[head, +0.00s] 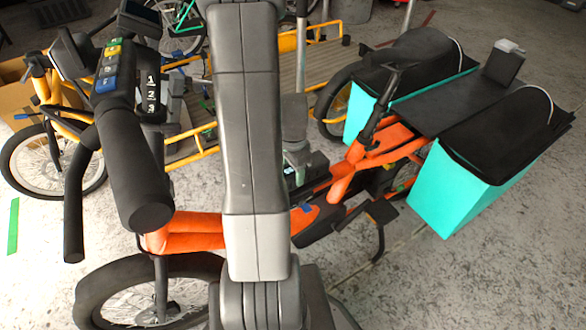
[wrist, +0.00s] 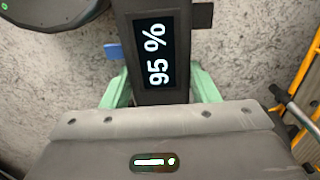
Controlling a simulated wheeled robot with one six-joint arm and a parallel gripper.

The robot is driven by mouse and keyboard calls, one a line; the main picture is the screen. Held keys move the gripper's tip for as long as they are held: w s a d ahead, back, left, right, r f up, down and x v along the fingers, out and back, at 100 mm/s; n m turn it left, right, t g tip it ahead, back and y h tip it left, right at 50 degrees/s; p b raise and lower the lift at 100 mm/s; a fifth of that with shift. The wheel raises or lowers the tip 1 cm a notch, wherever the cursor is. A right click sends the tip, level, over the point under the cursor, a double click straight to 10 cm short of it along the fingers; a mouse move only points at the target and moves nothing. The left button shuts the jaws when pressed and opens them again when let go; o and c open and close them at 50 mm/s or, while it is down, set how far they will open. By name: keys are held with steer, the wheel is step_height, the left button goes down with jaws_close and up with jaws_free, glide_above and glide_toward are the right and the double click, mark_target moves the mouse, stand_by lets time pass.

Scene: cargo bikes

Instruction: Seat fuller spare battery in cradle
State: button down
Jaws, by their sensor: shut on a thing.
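My gripper (wrist: 160,88) shows in the wrist view with its two green fingers closed on the sides of a dark spare battery (wrist: 183,78). The battery's display reads 95 %. In the head view my gripper (head: 301,172) is mostly hidden behind my arm. I cannot pick out the cradle with certainty. A dark part (head: 318,220) sits on the orange frame below my gripper. No second spare battery can be made out.
The black handlebar (head: 135,165) is close on the left. Teal panniers (head: 470,190) and a black rear rack (head: 445,105) are on the right. Yellow cargo bikes (head: 190,150) stand behind. The grey floor (head: 510,275) at the lower right is clear.

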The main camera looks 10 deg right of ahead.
steer(key=shift+f+b, duration=0.8)
steer(key=shift+f, duration=0.2)
steer(key=c, duration=0.6)
jaws_free()
steer(key=shift+o, duration=0.8)
steer(key=shift+f, duration=0.1)
step_height(320, 180, up, 14)
steer(key=p, duration=0.3)
steer(key=shift+p, duration=0.3)
steer(key=shift+f, duration=0.1)
step_height(320, 180, down, 14)
steer(key=b, duration=0.3)
steer(key=shift+r, duration=0.55)
steer(key=shift+f, duration=0.15)
